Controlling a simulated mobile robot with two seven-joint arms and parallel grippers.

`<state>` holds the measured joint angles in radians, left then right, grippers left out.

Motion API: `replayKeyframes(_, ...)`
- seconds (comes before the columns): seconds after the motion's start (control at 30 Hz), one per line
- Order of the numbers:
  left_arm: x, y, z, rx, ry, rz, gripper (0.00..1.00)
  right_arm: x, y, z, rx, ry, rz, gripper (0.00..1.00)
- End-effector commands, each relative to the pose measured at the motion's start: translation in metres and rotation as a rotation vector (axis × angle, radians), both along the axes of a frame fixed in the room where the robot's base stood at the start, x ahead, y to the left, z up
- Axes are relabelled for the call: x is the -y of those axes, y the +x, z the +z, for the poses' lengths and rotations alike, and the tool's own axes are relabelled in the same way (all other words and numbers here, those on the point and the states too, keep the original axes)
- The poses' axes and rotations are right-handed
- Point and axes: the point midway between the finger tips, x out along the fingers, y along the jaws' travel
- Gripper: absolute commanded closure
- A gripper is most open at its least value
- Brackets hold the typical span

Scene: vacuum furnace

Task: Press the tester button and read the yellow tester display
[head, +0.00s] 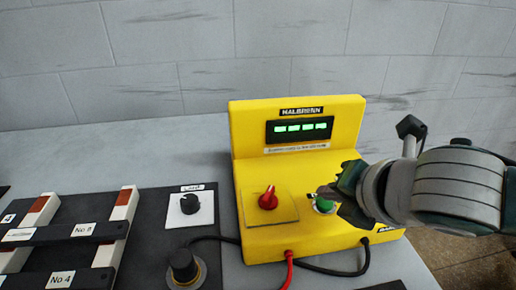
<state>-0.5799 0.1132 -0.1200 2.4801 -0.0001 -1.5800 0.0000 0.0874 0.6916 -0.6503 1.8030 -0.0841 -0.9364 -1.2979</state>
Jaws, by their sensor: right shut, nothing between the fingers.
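The yellow tester (253,176) stands on the grey bench in the middle of the head view, labelled HALBRENN. Its display (300,129) is lit with a row of several green blocks or dashes. No number can be made out. A green button (325,205) sits on the lower front deck, right of a red knob (268,199). My right gripper (331,194) comes in from the right, shut and empty, with its tips at the green button, partly covering it. I cannot tell whether they touch or press it. My left gripper is not in view.
A black panel left of the tester carries a black knob on a white plate (190,204) and a larger black knob (185,268). Numbered black bars (62,279) lie further left. Red and black cables (335,272) leave the tester's front. Bare bench (130,150) lies behind.

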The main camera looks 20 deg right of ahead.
Motion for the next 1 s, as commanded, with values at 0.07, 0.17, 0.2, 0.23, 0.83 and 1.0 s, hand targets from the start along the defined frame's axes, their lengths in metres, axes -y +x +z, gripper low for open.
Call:
replayKeyframes(0.07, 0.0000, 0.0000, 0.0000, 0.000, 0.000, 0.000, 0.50, -0.0001, 0.0001, 0.0002, 0.000, 0.000, 0.000, 1.00)
replayKeyframes(0.17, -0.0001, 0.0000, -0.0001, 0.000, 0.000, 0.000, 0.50, -0.0001, 0.0001, 0.0001, 0.000, 0.001, -0.001, 1.00)
replayKeyframes(0.2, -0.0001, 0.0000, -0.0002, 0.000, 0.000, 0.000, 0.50, -0.0001, 0.0001, -0.0002, 0.000, 0.001, -0.001, 1.00)
replayKeyframes(0.23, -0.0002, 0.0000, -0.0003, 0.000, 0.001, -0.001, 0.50, -0.0001, 0.0001, -0.0004, 0.000, 0.001, -0.001, 1.00)
replayKeyframes(0.83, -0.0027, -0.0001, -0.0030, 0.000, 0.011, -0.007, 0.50, -0.0001, 0.0002, -0.0074, 0.000, 0.001, -0.001, 1.00)
replayKeyframes(1.0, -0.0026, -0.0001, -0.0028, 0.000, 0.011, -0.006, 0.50, -0.0001, 0.0000, -0.0075, 0.000, 0.001, -0.001, 1.00)
